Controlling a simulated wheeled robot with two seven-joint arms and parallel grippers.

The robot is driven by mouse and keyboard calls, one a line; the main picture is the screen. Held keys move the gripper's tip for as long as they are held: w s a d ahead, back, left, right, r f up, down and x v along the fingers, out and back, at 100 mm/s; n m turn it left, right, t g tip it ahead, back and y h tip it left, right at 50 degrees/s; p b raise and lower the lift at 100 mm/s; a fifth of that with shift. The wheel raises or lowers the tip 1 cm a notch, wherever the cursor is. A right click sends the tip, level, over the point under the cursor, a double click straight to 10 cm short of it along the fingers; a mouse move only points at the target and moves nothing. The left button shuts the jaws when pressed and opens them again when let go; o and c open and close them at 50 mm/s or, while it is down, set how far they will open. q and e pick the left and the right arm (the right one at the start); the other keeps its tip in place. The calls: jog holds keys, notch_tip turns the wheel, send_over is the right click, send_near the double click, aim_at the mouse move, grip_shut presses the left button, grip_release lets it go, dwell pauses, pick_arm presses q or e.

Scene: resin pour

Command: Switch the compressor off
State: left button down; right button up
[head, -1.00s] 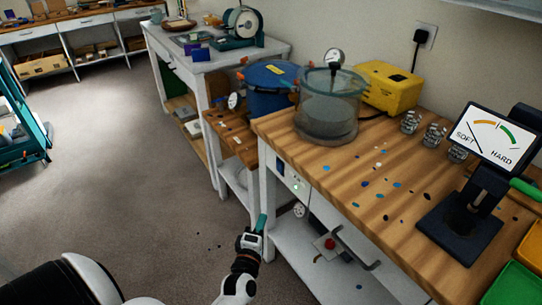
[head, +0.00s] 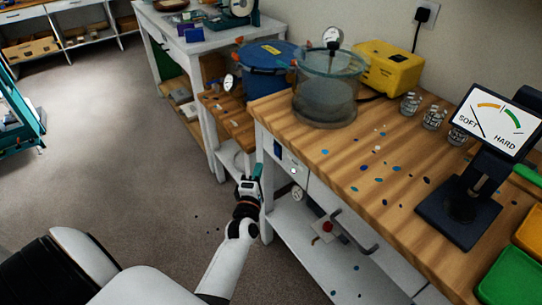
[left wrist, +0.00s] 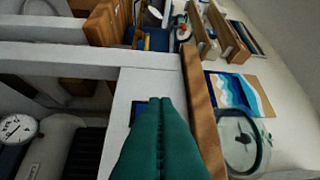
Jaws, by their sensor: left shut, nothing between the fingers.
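A pale control panel (head: 290,162) is set in the front of the wooden bench near its left corner. It carries a small blue switch (head: 278,150) and a small round light or knob; which way the switch is set I cannot tell. The switch also shows as a dark blue patch (left wrist: 139,106) partly behind the fingers in the left wrist view. My left gripper (head: 257,171) is shut and empty, its teal fingers (left wrist: 160,140) just left of the panel in the head view; contact is unclear. Under the bench are a gauge (head: 298,193) and red knob (head: 327,227), seemingly the compressor's. My right gripper is not in view.
On the bench top stand a clear chamber (head: 325,100), a yellow box (head: 388,68) and a hardness gauge (head: 500,122). A blue pot (head: 265,85) stands behind the corner. A white bench leg (head: 264,195) is close beside my left gripper.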

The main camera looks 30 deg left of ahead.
aim_at(274, 147)
pick_arm(q)
jog(key=shift+w+r, duration=0.2)
jog(key=shift+w, duration=1.5)
jog(key=shift+w+r, duration=0.15)
jog(key=shift+w, duration=1.55)
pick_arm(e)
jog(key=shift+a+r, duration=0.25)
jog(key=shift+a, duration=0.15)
pick_arm(q)
jog(key=shift+d, duration=0.1)
jog(key=shift+w+d+r, duration=0.1)
jog(key=shift+w+r, duration=0.05)
jog(key=shift+w, duration=0.1)
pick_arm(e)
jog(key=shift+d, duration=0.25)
pick_arm(q)
jog(key=shift+s, duration=0.1)
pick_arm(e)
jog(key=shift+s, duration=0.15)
